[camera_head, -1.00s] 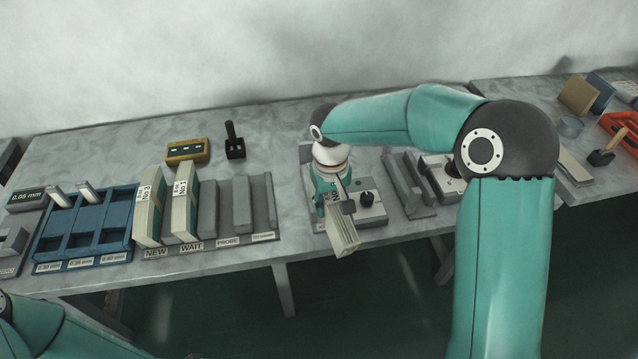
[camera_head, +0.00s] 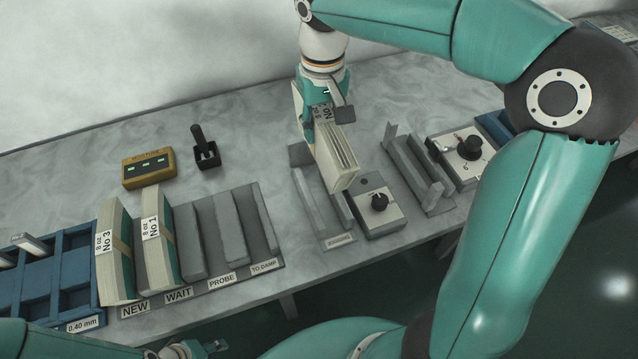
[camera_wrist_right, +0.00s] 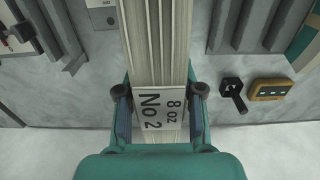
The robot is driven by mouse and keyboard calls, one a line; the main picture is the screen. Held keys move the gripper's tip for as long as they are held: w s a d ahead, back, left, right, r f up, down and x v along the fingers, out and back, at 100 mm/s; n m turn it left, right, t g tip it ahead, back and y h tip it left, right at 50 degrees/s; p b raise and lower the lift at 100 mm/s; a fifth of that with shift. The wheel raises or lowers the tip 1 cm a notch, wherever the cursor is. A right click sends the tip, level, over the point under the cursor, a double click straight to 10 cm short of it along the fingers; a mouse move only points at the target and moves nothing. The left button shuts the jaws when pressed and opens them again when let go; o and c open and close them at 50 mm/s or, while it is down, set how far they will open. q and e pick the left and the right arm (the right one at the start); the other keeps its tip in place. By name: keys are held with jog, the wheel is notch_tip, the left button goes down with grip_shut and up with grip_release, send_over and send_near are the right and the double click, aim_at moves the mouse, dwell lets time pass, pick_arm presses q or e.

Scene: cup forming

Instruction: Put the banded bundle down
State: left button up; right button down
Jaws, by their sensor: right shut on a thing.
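The banded bundle (camera_head: 338,158), a cream stack with a label reading 8 oz No 2, is held in my right gripper (camera_head: 328,108). It hangs tilted above the jogging fixture (camera_head: 318,205) and hides part of it. In the right wrist view the label of the bundle (camera_wrist_right: 158,108) lies between the two fingers of my right gripper (camera_wrist_right: 158,95). Part of my left gripper (camera_head: 200,348) shows at the bottom edge; its fingers are not clear.
The rack (camera_head: 225,280) has slots marked NEW, WAIT, PROBE and TO DAMP. Bundle No 3 (camera_head: 114,250) stands at NEW and bundle No 1 (camera_head: 157,235) at WAIT. PROBE and TO DAMP look empty. A knob box (camera_head: 380,208) stands right of the fixture.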

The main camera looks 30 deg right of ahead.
notch_tip(320, 180, down, 18)
jog(key=shift+d+r, duration=0.1)
jog(key=shift+r, duration=0.1)
jog(key=shift+s+f, duration=0.1)
dwell(0.3)
jog(key=c, duration=0.7)
grip_release()
notch_tip(320, 180, up, 12)
jog(key=shift+r, duration=0.1)
dwell(0.3)
